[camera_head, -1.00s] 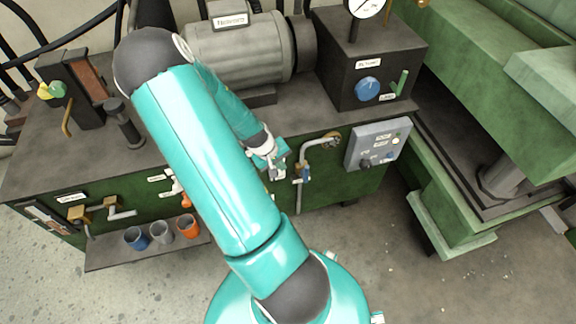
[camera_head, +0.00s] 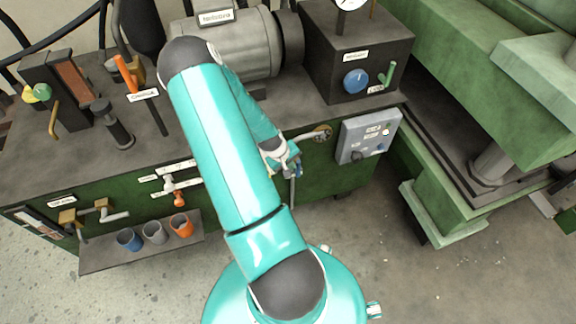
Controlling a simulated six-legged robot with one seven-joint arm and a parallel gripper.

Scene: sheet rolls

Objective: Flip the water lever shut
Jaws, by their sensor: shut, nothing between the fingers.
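A small blue-handled valve (camera_head: 298,171) sits on a grey pipe on the green front panel, right of centre. It may be the water lever, but its label cannot be read. My gripper (camera_head: 291,163) is shut and empty, right at this valve and partly covering it. Whether it touches the handle cannot be told. A third, brass valve (camera_head: 101,205) with a grey handle is at the far left.
A grey control box (camera_head: 368,136) juts out right of the valve. Blue, grey and orange cups stand on a low shelf (camera_head: 95,264). An orange lever (camera_head: 124,73), motor (camera_head: 238,50) and dark gauge box (camera_head: 352,50) are on the bench top. A green press stands right.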

